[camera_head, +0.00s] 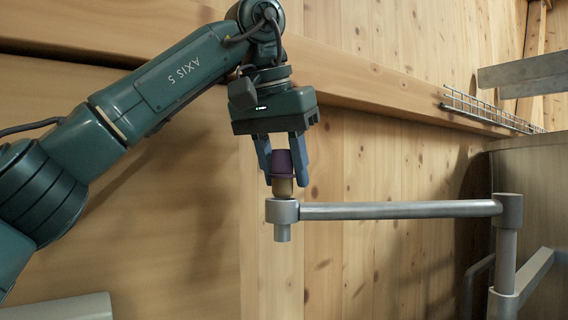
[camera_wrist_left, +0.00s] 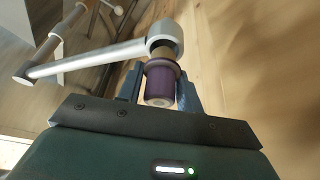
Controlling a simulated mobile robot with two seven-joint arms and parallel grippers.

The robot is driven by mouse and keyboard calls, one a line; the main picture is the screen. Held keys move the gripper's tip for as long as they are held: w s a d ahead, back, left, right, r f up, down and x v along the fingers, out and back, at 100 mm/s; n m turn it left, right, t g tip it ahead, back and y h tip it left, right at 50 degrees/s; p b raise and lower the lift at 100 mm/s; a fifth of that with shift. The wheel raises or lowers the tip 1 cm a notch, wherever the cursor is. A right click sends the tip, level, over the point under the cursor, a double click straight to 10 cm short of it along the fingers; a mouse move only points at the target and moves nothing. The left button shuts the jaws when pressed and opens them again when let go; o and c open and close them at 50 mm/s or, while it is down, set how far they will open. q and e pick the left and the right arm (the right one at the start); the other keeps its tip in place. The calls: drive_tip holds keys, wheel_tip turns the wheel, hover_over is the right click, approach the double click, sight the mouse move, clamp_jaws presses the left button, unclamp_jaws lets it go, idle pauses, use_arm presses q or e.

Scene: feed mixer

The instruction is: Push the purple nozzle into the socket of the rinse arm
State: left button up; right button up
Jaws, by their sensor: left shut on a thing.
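The purple nozzle (camera_head: 282,163) is a short purple piece with a tan lower part, held upright between the blue fingers of my left gripper (camera_head: 285,172). My left gripper is shut on it and points down. The nozzle's tan end meets the top of the grey socket (camera_head: 282,211) at the left end of the rinse arm (camera_head: 400,210); how deep it sits inside is hidden. In the left wrist view the purple nozzle (camera_wrist_left: 160,85) is between the fingers, with its tan part against the round socket (camera_wrist_left: 165,36). My right gripper is not in view.
The rinse arm runs right to a vertical grey post (camera_head: 507,245) beside a large rounded drum (camera_head: 540,190). A wire rack (camera_head: 490,108) lies on a wooden ledge behind. A grey rounded piece (camera_head: 60,307) shows at the lower left. Space below the socket looks clear.

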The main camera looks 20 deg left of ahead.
use_arm(q)
drive_tip(key=shift+f+b, duration=0.3)
drive_tip(key=shift+f, duration=0.45)
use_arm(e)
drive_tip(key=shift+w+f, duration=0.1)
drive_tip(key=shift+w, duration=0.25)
use_arm(q)
drive_tip(key=o, duration=1)
drive_tip(key=shift+o, duration=0.4)
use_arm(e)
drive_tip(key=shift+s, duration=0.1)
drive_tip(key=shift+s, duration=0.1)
use_arm(q)
drive_tip(key=shift+p+v, duration=0.4)
drive_tip(key=shift+v, duration=0.75)
drive_tip(key=p+v, duration=0.1)
drive_tip(key=v, duration=1)
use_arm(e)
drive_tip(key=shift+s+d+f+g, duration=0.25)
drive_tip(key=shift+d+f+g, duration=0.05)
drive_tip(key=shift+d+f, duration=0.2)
